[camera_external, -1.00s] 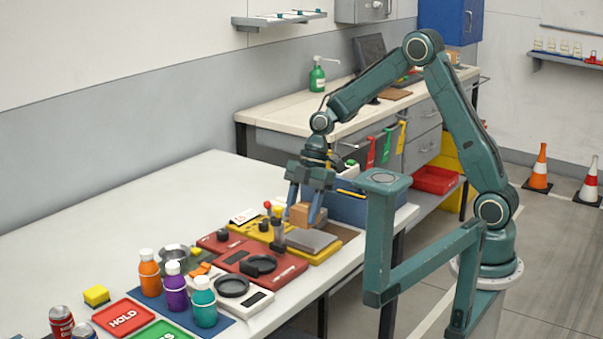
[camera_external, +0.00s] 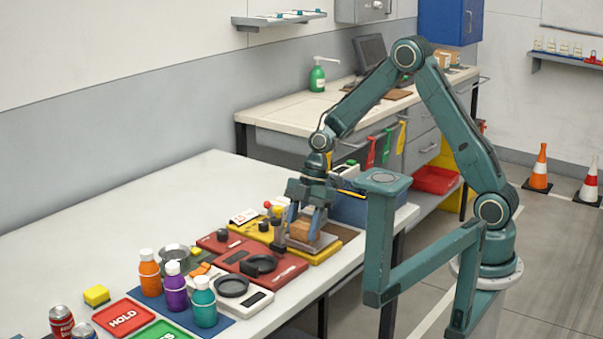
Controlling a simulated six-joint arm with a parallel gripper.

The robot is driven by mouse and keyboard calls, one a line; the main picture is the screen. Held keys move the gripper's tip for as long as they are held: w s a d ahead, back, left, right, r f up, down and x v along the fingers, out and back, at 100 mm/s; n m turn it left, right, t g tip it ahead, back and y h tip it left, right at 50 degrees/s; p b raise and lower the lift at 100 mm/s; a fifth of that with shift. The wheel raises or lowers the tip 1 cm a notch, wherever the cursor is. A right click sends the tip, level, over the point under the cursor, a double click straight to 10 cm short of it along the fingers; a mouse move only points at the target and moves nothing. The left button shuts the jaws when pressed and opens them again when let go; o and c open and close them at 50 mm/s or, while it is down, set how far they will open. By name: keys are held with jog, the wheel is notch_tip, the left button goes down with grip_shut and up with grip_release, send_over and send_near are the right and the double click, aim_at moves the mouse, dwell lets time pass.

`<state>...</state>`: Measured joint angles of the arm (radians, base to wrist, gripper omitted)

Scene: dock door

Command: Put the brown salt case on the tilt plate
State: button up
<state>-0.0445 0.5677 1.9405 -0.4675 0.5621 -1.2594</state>
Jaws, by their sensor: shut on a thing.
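The brown salt case (camera_external: 302,230) is a small brown box between the fingers of my gripper (camera_external: 304,229). My gripper points down and is shut on the case. The case is low over the grey tilt plate (camera_external: 322,243), which lies on the yellow base (camera_external: 328,256) near the table's right end. I cannot tell whether the case touches the plate. The fingers hide part of the case and of the plate.
A red unit with black round parts (camera_external: 262,266) lies in front of the yellow base. Orange, purple and teal bottles (camera_external: 203,303) stand nearer the camera. A blue bin (camera_external: 350,207) stands behind. The table's left side (camera_external: 130,220) is clear.

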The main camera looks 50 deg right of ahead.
jog(key=o, duration=1.1)
jog(key=shift+f, duration=0.1)
jog(key=shift+c, duration=0.2)
jog(key=shift+r, duration=0.2)
jog(key=v, duration=1.2)
